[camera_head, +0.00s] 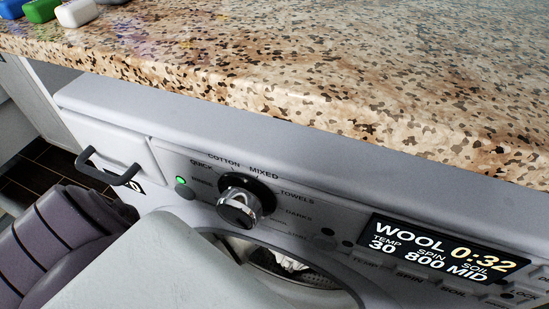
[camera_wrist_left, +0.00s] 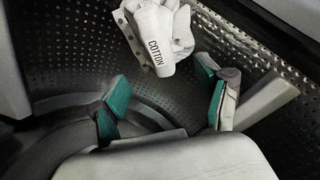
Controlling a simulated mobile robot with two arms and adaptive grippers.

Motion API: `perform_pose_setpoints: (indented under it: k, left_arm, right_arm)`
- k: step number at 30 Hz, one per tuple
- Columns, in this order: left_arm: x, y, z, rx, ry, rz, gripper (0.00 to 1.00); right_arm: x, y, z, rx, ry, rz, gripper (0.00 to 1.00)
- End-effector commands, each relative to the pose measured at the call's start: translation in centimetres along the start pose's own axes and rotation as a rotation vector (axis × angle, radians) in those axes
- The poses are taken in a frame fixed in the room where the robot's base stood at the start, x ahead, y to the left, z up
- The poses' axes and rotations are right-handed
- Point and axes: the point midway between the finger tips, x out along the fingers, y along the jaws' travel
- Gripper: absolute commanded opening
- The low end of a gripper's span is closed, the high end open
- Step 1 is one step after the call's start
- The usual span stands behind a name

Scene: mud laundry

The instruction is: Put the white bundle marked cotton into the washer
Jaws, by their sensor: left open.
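The white bundle (camera_wrist_left: 160,45), with its COTTON label showing, is inside the perforated metal drum (camera_wrist_left: 75,40) in the left wrist view. My left gripper (camera_wrist_left: 163,92) is also in the drum, open, with its teal-padded fingers spread and nothing between them. The bundle is just beyond the fingertips, apart from them; whether it rests on the drum wall cannot be told. In the head view the washer (camera_head: 350,185) has its round opening in sight, with a bit of white cloth (camera_head: 285,262) inside. My left arm covers the opening's left part and hides the gripper. My right gripper is out of view.
A speckled stone counter (camera_head: 330,65) overhangs the washer top. Blue, green and white objects (camera_head: 75,12) stand at its far left. The washer's dial (camera_head: 240,205) and a display (camera_head: 440,250) reading WOOL 0:32 are on the front panel, with a handle (camera_head: 108,170) at left.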

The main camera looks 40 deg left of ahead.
Motion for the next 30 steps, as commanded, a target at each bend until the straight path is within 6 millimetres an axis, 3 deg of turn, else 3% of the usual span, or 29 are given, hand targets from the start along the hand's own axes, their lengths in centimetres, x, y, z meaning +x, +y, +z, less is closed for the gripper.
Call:
perform_pose_setpoints:
  k: [5,9,15,21,30]
  left_arm:
    - [3.5,-3.7,3.4,0.282,-0.017,0.044,0.76]
    - [6.2,-8.1,7.0,0.636,0.005,0.111,0.76]
    - [7.7,-13.1,10.3,1.028,0.070,0.167,0.76]
    - [7.9,-14.6,11.2,1.172,0.106,0.180,0.76]
    - [7.9,-14.6,11.2,1.176,0.106,0.180,0.76]
  right_arm:
    - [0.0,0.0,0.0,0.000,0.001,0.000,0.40]
    - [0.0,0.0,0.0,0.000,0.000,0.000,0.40]
    - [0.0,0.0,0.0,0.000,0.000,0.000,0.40]
    - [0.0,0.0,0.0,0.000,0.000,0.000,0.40]
    - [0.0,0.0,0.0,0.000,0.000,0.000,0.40]
